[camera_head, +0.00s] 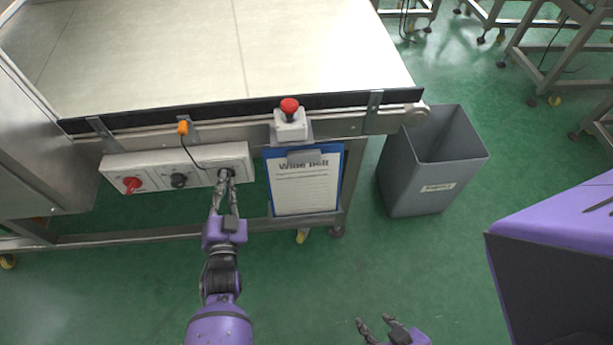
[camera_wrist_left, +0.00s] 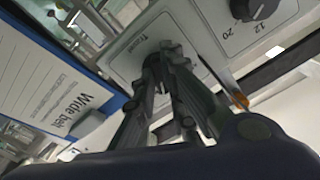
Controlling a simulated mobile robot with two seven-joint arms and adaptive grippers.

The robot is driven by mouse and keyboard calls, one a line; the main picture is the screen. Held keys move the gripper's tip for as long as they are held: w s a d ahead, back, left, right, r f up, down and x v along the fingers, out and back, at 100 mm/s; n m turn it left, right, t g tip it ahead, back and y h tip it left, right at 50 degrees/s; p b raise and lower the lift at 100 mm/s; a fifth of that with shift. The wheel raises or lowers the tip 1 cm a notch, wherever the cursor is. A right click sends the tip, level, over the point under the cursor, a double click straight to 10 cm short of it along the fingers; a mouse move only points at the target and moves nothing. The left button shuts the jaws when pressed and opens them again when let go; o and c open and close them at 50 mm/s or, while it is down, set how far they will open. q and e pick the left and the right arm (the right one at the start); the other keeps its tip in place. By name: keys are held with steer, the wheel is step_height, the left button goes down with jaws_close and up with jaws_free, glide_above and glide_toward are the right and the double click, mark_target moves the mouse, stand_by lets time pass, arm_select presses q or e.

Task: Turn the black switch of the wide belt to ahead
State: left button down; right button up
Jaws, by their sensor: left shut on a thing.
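The white control box (camera_head: 150,170) hangs under the front edge of the wide belt (camera_head: 200,60). The black switch (camera_head: 227,172) is at the right end of the box, mostly hidden by my left fingers. My left gripper (camera_head: 226,182) is shut on this switch. In the left wrist view the fingertips (camera_wrist_left: 165,58) close around it against its white plate (camera_wrist_left: 122,64). The switch's exact angle cannot be told. My right gripper (camera_head: 377,322) is low in the head view, apart from everything, with its fingers spread and empty.
A black numbered dial (camera_head: 179,181) and a red switch (camera_head: 131,185) sit left of the gripped switch. A red emergency button (camera_head: 290,107) is above a "Wide belt" clipboard (camera_head: 306,182). A grey bin (camera_head: 433,165) stands right. Green floor in front is clear.

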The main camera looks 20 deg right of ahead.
arm_select(q)
steer(key=n, duration=1.4)
steer(key=shift+d, duration=0.1)
steer(key=shift+n, duration=0.4)
steer(key=c, duration=1.8)
jaws_free()
